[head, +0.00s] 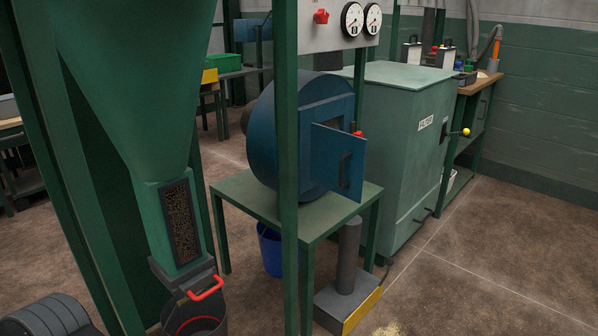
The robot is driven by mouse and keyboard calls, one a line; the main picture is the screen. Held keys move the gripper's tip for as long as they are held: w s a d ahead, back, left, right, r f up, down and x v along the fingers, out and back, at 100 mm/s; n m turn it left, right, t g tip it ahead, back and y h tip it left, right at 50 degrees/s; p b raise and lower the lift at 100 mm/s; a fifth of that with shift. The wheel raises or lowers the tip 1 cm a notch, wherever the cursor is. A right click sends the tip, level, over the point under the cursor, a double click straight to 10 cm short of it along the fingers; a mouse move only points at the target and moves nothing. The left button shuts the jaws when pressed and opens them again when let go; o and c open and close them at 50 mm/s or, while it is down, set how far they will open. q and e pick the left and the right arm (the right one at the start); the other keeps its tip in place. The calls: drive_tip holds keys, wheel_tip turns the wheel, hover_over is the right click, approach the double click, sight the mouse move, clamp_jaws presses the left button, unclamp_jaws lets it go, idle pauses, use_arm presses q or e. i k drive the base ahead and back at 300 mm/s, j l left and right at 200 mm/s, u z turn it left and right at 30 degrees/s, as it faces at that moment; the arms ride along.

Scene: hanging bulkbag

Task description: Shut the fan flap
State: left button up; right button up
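The blue fan (264,140) stands on a green table in the middle of the head view, partly hidden by a green post. Its blue flap (330,150) is a flat square plate on the near right side of the fan. It stands swung out from the dark opening behind it, so it is open. A dark handle (345,170) is on the flap's outer face. A small red part (358,134) shows just behind the flap's right edge. Neither of my grippers is in view.
The green post (286,230) rises in front of the fan. A green hopper (150,110) with a red handle (205,290) stands left, above a dark bucket (195,318). The filter cabinet (405,150) stands right behind the fan table (335,210). Floor at right is clear.

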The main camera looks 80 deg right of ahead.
sight(338, 158)
drive_tip(key=z, duration=3.35)
drive_tip(key=k+j, duration=0.1)
drive_tip(key=j, duration=0.65)
